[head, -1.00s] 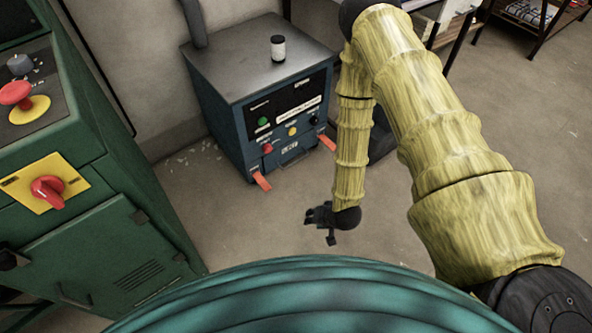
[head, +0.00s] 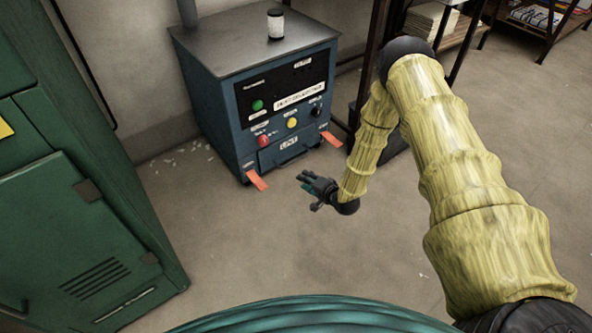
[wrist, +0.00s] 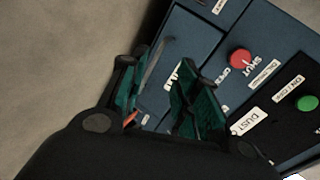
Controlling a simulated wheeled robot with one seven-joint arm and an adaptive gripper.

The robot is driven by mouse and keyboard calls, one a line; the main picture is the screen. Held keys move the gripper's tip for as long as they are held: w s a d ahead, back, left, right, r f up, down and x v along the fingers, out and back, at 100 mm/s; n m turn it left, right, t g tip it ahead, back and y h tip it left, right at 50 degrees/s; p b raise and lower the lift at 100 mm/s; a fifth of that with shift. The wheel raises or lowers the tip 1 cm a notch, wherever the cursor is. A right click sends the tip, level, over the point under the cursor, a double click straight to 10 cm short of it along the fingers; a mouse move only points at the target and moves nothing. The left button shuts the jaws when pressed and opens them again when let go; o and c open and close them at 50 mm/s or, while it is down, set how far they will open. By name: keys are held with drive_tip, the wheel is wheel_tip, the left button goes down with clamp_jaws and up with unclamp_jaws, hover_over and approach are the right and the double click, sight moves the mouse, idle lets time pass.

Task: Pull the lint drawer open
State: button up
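The lint drawer (head: 300,150) is a blue panel low on the front of a blue machine (head: 221,120), with a white label reading LINT and a dark bar handle (head: 293,158). It appears shut. My gripper (head: 303,181) is in front of and below the drawer, fingers pointing towards the machine, with floor visible between. In the wrist view my gripper (wrist: 158,70) has its two green-padded fingers apart with nothing between them. The drawer (wrist: 198,42) and its handle (wrist: 168,52) show beyond the fingers, partly hidden by them.
Orange tabs (head: 257,180) (head: 331,139) stick out on both sides of the drawer. A small jar (head: 275,23) stands on the machine. A green cabinet (head: 90,230) is at left. The floor in front is clear.

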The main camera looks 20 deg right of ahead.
drive_tip(key=m+t+b, duration=0.2)
drive_tip(key=b, duration=0.5)
approach(296, 159)
drive_tip(key=shift+y, duration=0.5)
drive_tip(key=shift+d+f+b+x, duration=0.15)
drive_tip(key=shift+b+x, duration=0.8)
drive_tip(key=shift+x, duration=0.75)
drive_tip(key=shift+d+f+b+x, duration=0.1)
drive_tip(key=shift+b+x, duration=0.85)
drive_tip(key=shift+x, duration=0.75)
drive_tip(key=shift+d+f+b+x, duration=0.15)
drive_tip(key=shift+b+x, duration=0.8)
drive_tip(key=shift+x, duration=0.75)
clamp_jaws()
